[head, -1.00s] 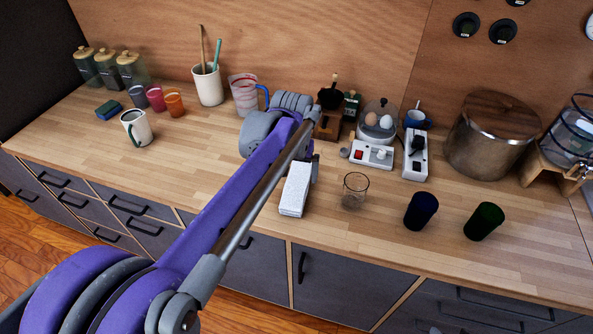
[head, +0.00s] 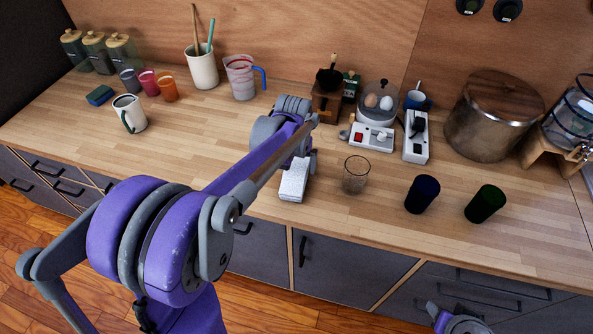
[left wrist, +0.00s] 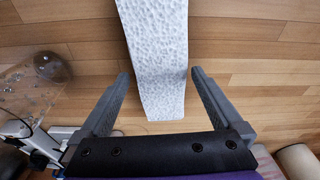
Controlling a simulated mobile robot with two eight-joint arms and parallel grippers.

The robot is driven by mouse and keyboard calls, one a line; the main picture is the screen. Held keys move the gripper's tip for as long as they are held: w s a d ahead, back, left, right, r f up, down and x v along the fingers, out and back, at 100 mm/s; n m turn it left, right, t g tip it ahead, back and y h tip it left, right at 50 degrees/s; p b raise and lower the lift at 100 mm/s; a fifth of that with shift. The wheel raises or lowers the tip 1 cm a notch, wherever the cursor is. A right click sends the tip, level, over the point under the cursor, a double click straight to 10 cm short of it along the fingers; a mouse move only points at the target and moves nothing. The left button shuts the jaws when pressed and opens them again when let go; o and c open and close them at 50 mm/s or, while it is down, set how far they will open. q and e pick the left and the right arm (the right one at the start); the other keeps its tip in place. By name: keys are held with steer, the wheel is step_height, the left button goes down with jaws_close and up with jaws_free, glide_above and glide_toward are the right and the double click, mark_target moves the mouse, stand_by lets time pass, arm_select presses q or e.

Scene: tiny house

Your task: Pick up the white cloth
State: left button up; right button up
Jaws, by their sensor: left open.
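The white cloth (head: 293,180) lies folded in a narrow strip on the wooden counter, near its front edge in the head view. In the left wrist view the cloth (left wrist: 158,60) is textured and runs from the top edge down to between the fingertips. My left gripper (left wrist: 160,82) is open, with one finger on each side of the cloth's near end and a gap on both sides. I cannot tell how high the fingers are above the counter. In the head view my left arm hides part of the cloth and the gripper. A small part of my right arm shows at the bottom right; its gripper is not visible.
A clear glass (head: 356,175) stands close to the right of the cloth. A dark blue cup (head: 422,194) and a dark green cup (head: 486,204) stand farther right. Behind are a white power strip (head: 372,137) and an egg cooker (head: 378,104). The counter left of the arm is mostly clear.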

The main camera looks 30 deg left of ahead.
mark_target(297, 167)
arm_select(q)
steer(key=shift+w+f, duration=0.2)
steer(key=shift+f, duration=0.8)
steer(key=shift+c, duration=0.2)
steer(key=c, duration=1.1)
step_height(297, 167, up, 10)
steer(key=shift+r, duration=0.1)
